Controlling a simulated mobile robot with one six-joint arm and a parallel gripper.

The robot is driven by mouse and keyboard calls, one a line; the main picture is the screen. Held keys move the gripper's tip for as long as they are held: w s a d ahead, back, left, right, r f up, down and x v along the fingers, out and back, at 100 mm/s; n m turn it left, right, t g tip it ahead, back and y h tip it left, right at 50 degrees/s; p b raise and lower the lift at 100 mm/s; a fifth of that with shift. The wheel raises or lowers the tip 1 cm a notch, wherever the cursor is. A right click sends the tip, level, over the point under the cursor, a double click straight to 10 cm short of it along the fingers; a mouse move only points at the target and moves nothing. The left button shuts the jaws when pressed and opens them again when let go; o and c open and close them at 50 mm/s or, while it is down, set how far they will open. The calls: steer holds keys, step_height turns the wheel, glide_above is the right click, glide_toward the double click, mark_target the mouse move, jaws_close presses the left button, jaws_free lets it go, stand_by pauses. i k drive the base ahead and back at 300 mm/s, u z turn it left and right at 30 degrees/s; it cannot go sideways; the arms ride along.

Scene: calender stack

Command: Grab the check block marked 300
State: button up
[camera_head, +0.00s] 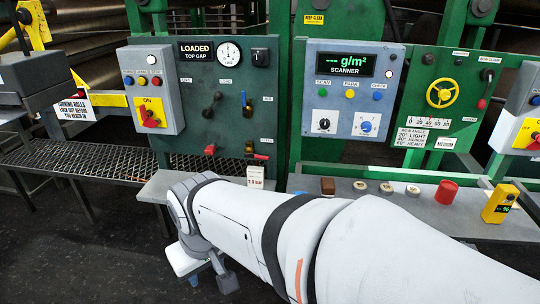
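Several small round pieces with pale tops lie in a row on the grey ledge (300,183): one at the left (360,185), one in the middle (386,188) and one at the right (412,190). They may be the check blocks. Their markings are too small to read, so I cannot tell which is 300. My white arm crosses the front of the ledge and hides part of it. My gripper (205,278) hangs low at the arm's far end, left of and apart from these pieces. Its fingertips do not show clearly.
A brown block (328,186), a red cylinder (446,192) and a yellow handheld device (499,203) share the ledge. Behind stand green panels, the scanner box (350,90) and a yellow handwheel (441,93). A black mesh platform (90,160) lies left. Dark floor is clear at lower left.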

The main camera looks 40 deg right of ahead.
mark_target(360, 187)
steer(key=z, duration=1.65)
steer(key=i, duration=1)
